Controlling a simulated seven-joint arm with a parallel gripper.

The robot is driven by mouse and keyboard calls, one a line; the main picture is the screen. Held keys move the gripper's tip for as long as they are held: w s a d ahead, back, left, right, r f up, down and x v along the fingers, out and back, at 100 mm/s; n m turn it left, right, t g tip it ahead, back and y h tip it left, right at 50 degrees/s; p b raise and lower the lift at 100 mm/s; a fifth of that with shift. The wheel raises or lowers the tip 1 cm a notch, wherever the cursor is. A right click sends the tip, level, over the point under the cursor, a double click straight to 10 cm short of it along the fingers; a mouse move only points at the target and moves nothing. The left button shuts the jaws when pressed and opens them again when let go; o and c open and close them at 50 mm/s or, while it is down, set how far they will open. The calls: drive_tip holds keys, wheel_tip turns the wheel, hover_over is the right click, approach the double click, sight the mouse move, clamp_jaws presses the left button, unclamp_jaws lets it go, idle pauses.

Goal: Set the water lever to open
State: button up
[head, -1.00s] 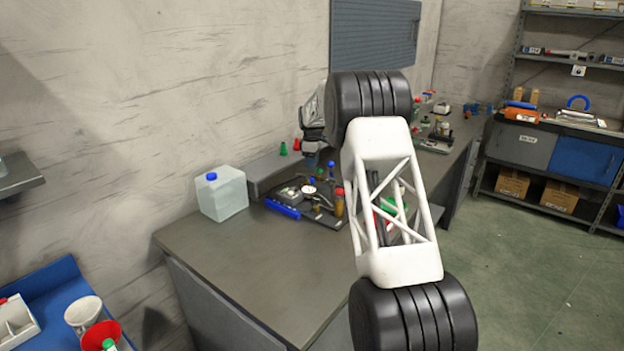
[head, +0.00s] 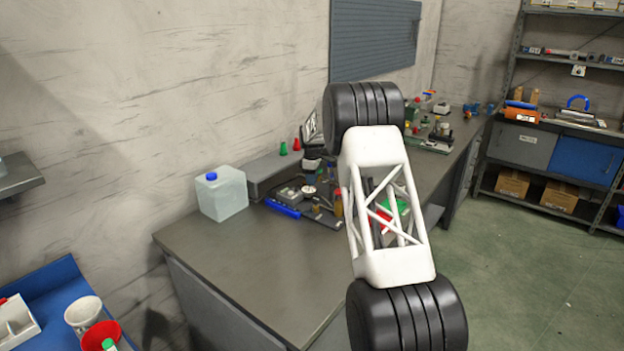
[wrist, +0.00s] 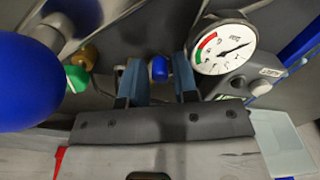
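In the wrist view, my gripper (wrist: 159,82) has two blue-grey fingers apart. A small blue knob (wrist: 159,68) shows in the gap between them, with space on both sides. It may be the water lever's tip; its depth and lever position are unclear. A large blue ball (wrist: 25,82), close to the camera, fills the left side. A green cap (wrist: 77,78) and a brass part (wrist: 86,56) are beside it. A white round gauge (wrist: 222,48) is right of the fingers. In the head view, my gripper (head: 312,172) is low over the bench equipment, partly hidden.
The grey bench (head: 240,250) is clear at the front. A jug with a blue cap (head: 221,195) stands left of the equipment, and a blue strip (head: 282,208) lies in front. Red and green cones (head: 290,146) stand behind. My arm covers the right part.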

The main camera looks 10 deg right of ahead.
clamp_jaws()
drive_tip(key=shift+a+m, duration=0.25)
drive_tip(key=shift+m, duration=0.55)
unclamp_jaws()
drive_tip(key=shift+r, duration=0.1)
drive_tip(key=shift+r, duration=3.85)
